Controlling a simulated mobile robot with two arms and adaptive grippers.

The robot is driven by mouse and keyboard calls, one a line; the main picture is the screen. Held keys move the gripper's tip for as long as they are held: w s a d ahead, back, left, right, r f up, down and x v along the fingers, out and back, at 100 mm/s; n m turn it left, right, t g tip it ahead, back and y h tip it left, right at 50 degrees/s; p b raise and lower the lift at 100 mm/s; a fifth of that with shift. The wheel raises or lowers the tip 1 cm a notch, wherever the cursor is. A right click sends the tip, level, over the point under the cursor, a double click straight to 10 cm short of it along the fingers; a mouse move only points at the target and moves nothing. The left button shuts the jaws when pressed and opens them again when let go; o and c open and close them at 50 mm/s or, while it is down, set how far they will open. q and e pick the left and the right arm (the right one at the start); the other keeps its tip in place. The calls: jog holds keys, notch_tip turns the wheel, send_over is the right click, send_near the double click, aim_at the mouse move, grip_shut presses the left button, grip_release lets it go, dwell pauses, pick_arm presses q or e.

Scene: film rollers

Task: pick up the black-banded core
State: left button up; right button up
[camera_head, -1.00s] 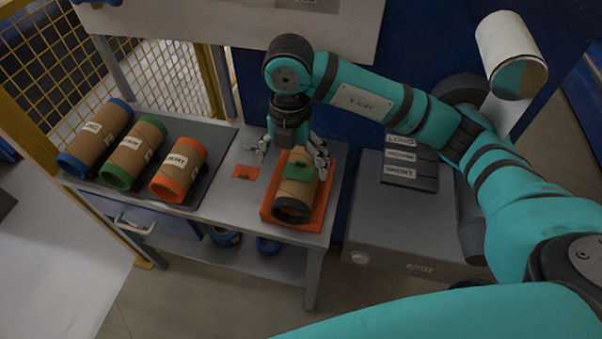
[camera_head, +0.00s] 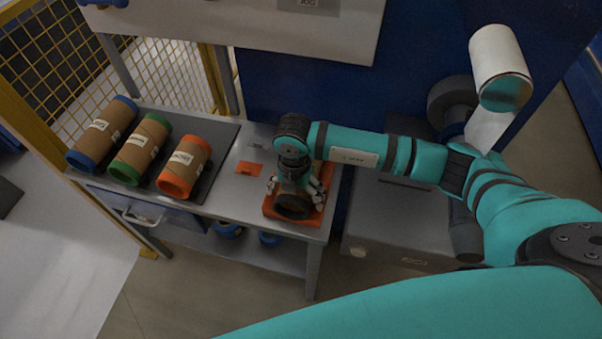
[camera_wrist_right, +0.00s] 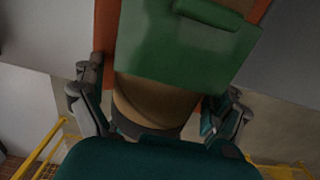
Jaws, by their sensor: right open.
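The black-banded core (camera_head: 292,207) is a brown tube with a dark end band, lying in an orange tray (camera_head: 317,219) at the right of the workbench. My right gripper (camera_head: 296,189) is over it, open, and its hand hides most of the core in the head view. In the right wrist view the brown core (camera_wrist_right: 150,100) shows between the two spread fingers, one at each side. A flat green piece (camera_wrist_right: 180,55) with a raised grip covers its upper part. I cannot tell whether the fingers touch the core. My left gripper is not in view.
Blue-banded (camera_head: 103,133), green-banded (camera_head: 141,148) and orange-banded (camera_head: 184,167) cores lie on a dark mat at the left. A small orange plate (camera_head: 249,168) lies left of the tray. A grey cabinet (camera_head: 400,222) stands to the right. Yellow mesh fencing (camera_head: 62,60) borders the left.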

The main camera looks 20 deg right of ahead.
jog(key=c, duration=1.3)
jog(key=shift+c, duration=0.3)
